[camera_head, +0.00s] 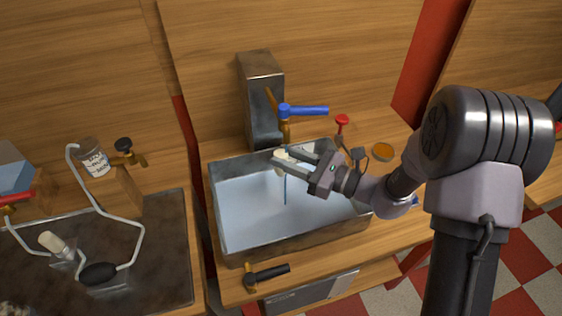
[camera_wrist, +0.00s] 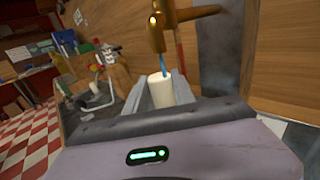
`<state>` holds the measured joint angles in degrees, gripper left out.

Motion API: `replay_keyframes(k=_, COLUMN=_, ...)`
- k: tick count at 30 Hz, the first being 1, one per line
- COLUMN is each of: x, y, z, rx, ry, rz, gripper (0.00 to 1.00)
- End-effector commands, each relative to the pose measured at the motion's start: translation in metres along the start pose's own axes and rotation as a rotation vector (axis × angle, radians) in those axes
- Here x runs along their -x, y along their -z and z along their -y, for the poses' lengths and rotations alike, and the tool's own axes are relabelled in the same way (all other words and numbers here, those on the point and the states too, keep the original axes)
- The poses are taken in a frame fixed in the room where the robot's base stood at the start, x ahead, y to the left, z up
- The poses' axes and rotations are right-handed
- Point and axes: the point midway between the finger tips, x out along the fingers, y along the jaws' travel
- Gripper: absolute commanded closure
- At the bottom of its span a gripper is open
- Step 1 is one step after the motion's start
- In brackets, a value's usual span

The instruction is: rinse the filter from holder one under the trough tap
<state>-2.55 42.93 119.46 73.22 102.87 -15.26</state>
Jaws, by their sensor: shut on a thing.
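My gripper (camera_head: 292,160) is shut on a white cylindrical filter (camera_wrist: 160,90), holding it over the trough (camera_head: 226,240). The filter (camera_head: 281,154) is partly hidden by the fingers in the head view. The brass tap spout (camera_wrist: 157,32) is directly above the filter in the wrist view. A thin blue stream of water runs from the spout down to the filter top. In the head view the tap (camera_head: 303,110) has a blue lever, and a blue stream also shows below the gripper. I cannot tell which fitting is holder one.
A dark slab (camera_head: 165,275) at left carries bent white piping, a black oval part (camera_head: 98,273) and another pale cylinder (camera_head: 52,243). A labelled jar (camera_head: 92,160) stands behind. A red knob (camera_head: 342,121) and orange dish (camera_head: 382,152) sit right of the tap. A black-handled valve (camera_head: 266,274) is in front.

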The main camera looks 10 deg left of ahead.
Motion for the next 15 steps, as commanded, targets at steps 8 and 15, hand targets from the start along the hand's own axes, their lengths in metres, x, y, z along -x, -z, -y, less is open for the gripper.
replay_keyframes(k=8, x=0.010, y=0.000, z=-0.001, rx=0.000, ry=0.001, rz=0.000, gripper=1.00)
replay_keyframes(k=15, x=0.012, y=0.000, z=-0.002, rx=0.000, ry=0.000, rz=0.000, gripper=1.00)
